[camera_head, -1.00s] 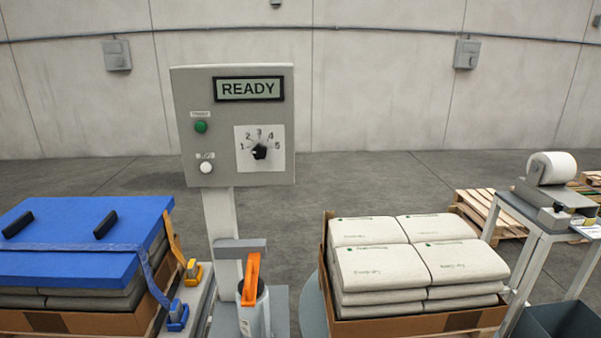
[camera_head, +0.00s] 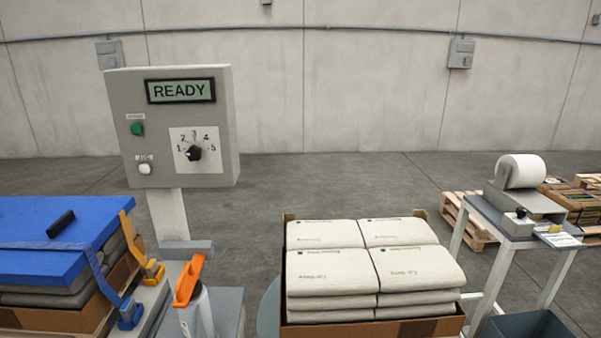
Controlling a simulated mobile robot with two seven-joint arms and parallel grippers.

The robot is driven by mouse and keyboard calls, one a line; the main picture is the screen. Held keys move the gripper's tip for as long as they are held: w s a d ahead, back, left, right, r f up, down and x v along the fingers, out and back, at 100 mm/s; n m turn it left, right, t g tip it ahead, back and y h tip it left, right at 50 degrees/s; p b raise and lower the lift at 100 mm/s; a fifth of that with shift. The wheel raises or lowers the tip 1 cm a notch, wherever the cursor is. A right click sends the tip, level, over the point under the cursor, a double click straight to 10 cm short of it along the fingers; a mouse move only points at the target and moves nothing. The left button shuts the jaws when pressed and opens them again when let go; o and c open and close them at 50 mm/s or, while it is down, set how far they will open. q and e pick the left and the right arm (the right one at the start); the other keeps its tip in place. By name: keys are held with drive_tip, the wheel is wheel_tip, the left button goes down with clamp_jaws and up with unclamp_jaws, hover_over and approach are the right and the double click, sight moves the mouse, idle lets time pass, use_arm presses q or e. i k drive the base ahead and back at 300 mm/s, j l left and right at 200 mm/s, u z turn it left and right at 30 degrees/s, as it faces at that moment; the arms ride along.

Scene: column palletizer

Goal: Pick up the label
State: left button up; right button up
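A white printed label (camera_head: 559,240) sticks out at the front of the label printer (camera_head: 531,204), at the right of the head view. Its print is too small to read. The printer is grey, carries a white paper roll (camera_head: 520,171) on top, and stands on a grey metal table (camera_head: 487,211). Neither of my grippers shows in this view.
A box of stacked pale bags (camera_head: 372,268) stands left of the printer table. A dark bin (camera_head: 528,326) is below the table. A control panel (camera_head: 178,127) reads READY. A blue-covered stack (camera_head: 40,225) is at the left. Pallets (camera_head: 466,222) lie behind.

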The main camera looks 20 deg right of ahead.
sight(553, 235)
drive_tip(key=l, duration=0.9)
drive_tip(key=k+l, duration=0.15)
drive_tip(key=l, duration=0.7)
drive_tip(key=i+l, duration=0.1)
drive_tip(key=l, duration=1.2)
drive_tip(key=i, duration=0.05)
